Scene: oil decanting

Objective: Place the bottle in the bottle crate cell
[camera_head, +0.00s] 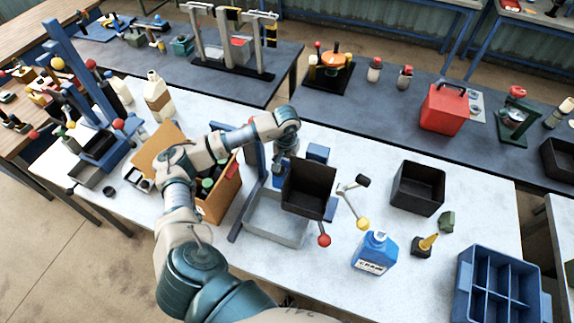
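A blue crate (463,290) divided into several cells stands at the bottom right; the visible cells look empty. A blue bottle-like container (375,254) with a white cap and label stands upright on the white table, left of the crate. An open cardboard box (222,203) left of centre holds dark and green bottle-like items, partly hidden by my arm. Pale bottles (158,96) stand at the back left. Which bottle the task means is unclear. My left gripper (284,160) hangs down above the stand right of the cardboard box; its fingertips are not clearly visible. My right gripper is out of view.
A black bin (308,187) on a blue stand with a red-knobbed lever, above a grey tray (275,222), sits beside my gripper.

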